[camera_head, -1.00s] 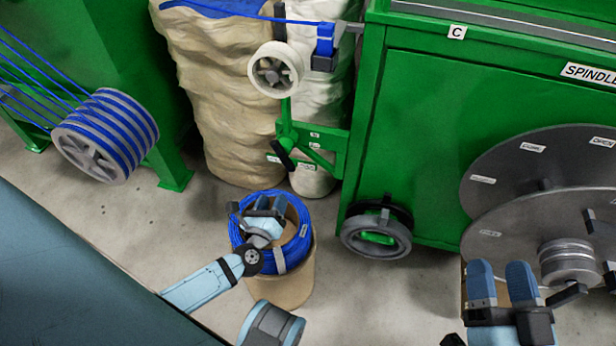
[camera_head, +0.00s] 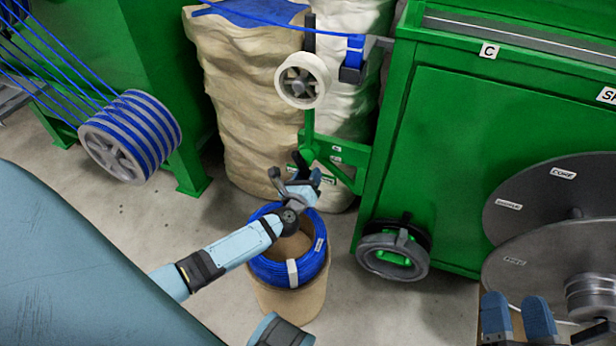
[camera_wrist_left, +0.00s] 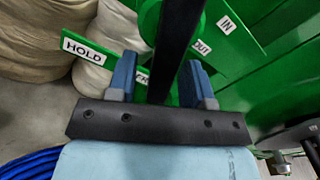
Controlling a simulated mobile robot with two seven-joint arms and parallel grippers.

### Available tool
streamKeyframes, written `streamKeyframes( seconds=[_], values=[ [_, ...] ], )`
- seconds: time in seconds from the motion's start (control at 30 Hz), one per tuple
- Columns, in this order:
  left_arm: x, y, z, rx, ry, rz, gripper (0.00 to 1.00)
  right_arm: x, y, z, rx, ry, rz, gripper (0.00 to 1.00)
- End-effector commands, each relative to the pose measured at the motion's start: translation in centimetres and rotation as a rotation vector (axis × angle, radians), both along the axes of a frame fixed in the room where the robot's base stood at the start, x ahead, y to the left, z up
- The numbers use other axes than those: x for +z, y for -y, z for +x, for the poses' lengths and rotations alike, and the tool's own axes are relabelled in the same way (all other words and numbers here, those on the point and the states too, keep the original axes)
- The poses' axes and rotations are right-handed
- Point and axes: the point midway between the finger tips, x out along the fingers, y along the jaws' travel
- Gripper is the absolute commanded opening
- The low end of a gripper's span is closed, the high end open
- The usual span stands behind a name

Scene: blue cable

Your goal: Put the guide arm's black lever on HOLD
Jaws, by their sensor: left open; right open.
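The black lever (camera_head: 299,161) sits on the green guide arm (camera_head: 310,130) below the white roller. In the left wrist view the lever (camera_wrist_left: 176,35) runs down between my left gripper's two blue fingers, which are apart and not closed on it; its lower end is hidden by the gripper. The HOLD label (camera_wrist_left: 88,51) is on a green strip left of the lever. A partly hidden label (camera_wrist_left: 141,78) is just beside the lever. My left gripper (camera_head: 305,180) is open at the lever. My right gripper (camera_head: 518,312) is open and empty at the lower right.
A white roller (camera_head: 302,80) and a blue cable cross above the lever. A bin with a blue cable coil (camera_head: 290,270) stands under my left arm. The green machine (camera_head: 450,150) and grey discs (camera_head: 550,195) are on the right. OUT (camera_wrist_left: 201,48) and IN labels are right of the lever.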

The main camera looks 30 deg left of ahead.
Motion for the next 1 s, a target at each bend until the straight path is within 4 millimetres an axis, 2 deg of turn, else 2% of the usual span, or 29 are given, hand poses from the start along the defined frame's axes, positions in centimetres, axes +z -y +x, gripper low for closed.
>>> streamKeyframes(
  seconds=[0.2,0.27,0.4,0.43,0.77,1.0],
  values=[
    [-0.01,-0.01,0.02,0.0,-0.001,0.0,0.47,0.06,0.0,0.02,0.0,0.001,0.0,0.56],
    [-0.01,-0.01,0.01,0.0,-0.001,0.0,0.35,0.08,0.01,0.03,-0.001,0.002,0.0,0.56],
    [-0.01,0.0,0.0,0.0,-0.001,0.0,0.03,0.13,0.01,0.07,0.0,0.004,0.0,0.56],
    [-0.01,0.0,0.0,0.0,-0.001,0.0,0.0,0.14,0.02,0.07,0.0,0.004,0.0,0.56],
    [-0.07,-0.12,-0.05,0.0,-0.007,0.022,0.0,0.2,0.03,0.11,0.0,0.007,-0.001,0.56],
    [-0.3,-0.6,-0.22,0.001,-0.035,0.135,0.0,0.33,0.04,0.13,0.0,0.01,0.0,0.56]
  ],
)
